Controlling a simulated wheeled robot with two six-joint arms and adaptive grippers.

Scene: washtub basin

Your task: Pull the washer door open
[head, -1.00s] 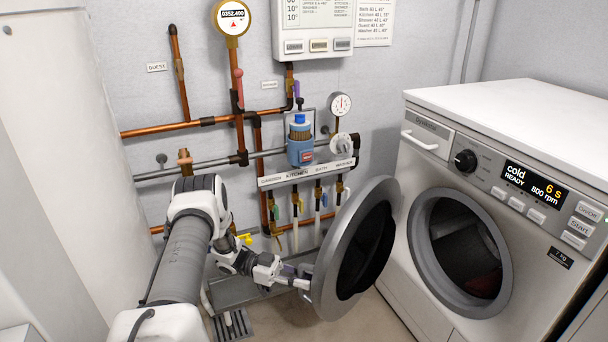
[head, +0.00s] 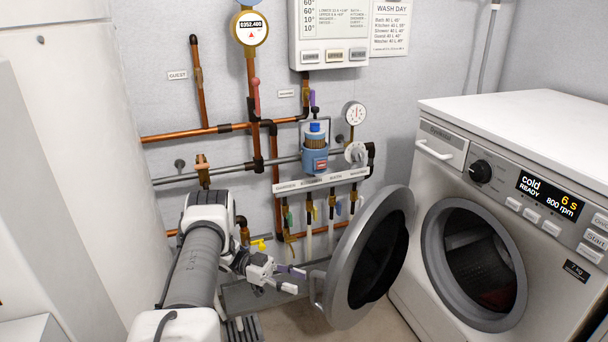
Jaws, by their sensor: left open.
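The washer (head: 455,165) stands at the right. Its round grey door (head: 345,262) is swung wide open to the left, and the dark drum opening (head: 475,260) is uncovered. A handle (head: 317,290) sticks out at the door's lower left edge. My left gripper (head: 293,279) is open and empty, just left of the handle, with a small gap between them. My right gripper is not in view.
Copper pipes (head: 225,128), a row of small valves under a label strip (head: 320,181) and a blue-topped filter (head: 315,150) are on the wall behind my left arm. A white panel (head: 70,130) stands close on the left. Some floor shows below the door.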

